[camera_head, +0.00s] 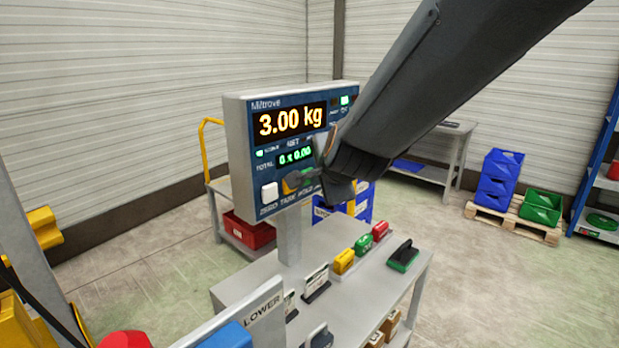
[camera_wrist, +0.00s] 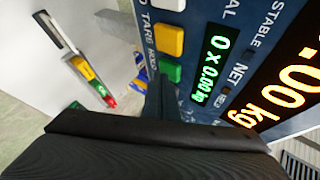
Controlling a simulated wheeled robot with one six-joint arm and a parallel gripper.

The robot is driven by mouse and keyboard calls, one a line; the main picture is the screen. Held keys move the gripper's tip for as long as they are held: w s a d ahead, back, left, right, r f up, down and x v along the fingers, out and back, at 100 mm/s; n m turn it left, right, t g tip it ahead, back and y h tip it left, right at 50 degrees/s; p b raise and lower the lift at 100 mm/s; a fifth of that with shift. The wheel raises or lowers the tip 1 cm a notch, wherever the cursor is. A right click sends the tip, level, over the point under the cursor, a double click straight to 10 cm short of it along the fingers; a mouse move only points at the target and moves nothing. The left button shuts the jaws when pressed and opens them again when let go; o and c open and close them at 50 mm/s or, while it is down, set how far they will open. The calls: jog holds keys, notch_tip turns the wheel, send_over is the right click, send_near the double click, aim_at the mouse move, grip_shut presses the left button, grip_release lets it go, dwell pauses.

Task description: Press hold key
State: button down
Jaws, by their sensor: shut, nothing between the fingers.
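The scale's indicator panel (camera_head: 233,150) stands on a post, with 3.00 kg lit in orange and a green total of 0 x 0.00 below it. In the wrist view a row of keys shows: part of a white key, a yellow key (camera_wrist: 169,40), then a green key (camera_wrist: 170,70), which appears to be the hold key. In the head view my gripper and arm cover the panel's lower right.
Below the panel is a grey bench (camera_head: 360,300) with yellow, green and red blocks and a green-and-black block (camera_head: 403,256). A red bin (camera_head: 248,230) sits on a cart behind. Blue crates (camera_head: 497,178) stand on a pallet at right. Open floor lies between.

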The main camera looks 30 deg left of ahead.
jog(key=shift+a, duration=0.1)
dwell(0.5)
jog(key=shift+s+d+b, duration=0.2)
jog(key=shift+d+b, duration=0.4)
jog(key=shift+d, duration=0.2)
jog(key=shift+s+d+b, duration=0.25)
jog(key=shift+d+b, duration=0.35)
jog(key=shift+d, duration=0.2)
jog(key=shift+s+d+b, duration=0.2)
jog(key=shift+d+b, duration=0.4)
jog(key=shift+d, duration=0.2)
jog(key=shift+s+d+b, duration=0.25)
jog(key=shift+d+b, duration=0.35)
jog(key=shift+d, duration=0.2)
